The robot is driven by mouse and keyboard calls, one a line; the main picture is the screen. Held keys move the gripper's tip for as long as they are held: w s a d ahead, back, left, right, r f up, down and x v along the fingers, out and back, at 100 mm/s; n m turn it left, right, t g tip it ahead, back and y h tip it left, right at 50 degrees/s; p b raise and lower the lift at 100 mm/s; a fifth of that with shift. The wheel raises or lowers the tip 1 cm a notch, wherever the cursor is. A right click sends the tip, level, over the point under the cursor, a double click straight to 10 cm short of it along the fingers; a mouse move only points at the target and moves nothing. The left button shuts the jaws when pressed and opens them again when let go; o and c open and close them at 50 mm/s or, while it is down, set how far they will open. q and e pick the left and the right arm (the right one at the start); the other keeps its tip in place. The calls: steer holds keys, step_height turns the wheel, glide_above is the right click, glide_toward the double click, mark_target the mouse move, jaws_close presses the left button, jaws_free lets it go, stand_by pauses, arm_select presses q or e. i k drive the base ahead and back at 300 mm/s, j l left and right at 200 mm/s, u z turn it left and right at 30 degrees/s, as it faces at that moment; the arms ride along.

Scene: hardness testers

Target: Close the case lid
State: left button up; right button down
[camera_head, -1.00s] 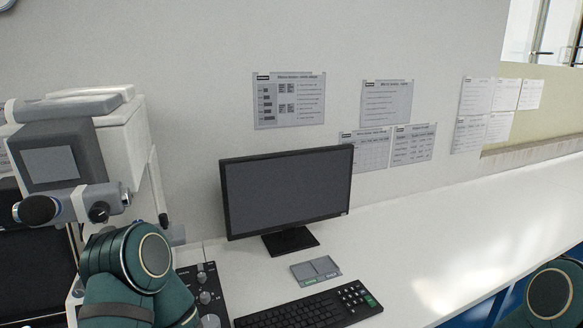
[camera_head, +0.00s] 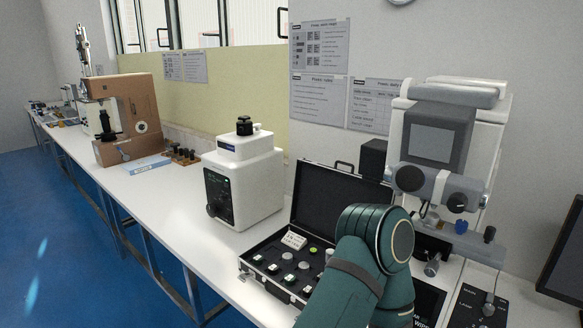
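The case (camera_head: 262,285) stands on the white bench with its dark lid (camera_head: 322,200) raised, leaning back against the wall side. A handle shows on the lid's top edge. The open base holds several round test blocks and a small white block in dark foam. My green arm link (camera_head: 362,262) is in front of the case's right part and hides some of the lid and base. Neither gripper is in view.
A grey-white instrument with a screen (camera_head: 440,140) stands to the right. A monitor (camera_head: 565,255) shows at the right edge. Bench is clear in front of the white tester.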

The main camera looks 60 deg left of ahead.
mark_target(322, 192)
steer(key=i+j+u, duration=0.1)
steer(key=u, duration=1.35)
steer(key=i+j+u, duration=0.1)
steer(key=j, duration=0.7)
steer(key=i+j+u, duration=0.15)
steer(key=j, duration=0.25)
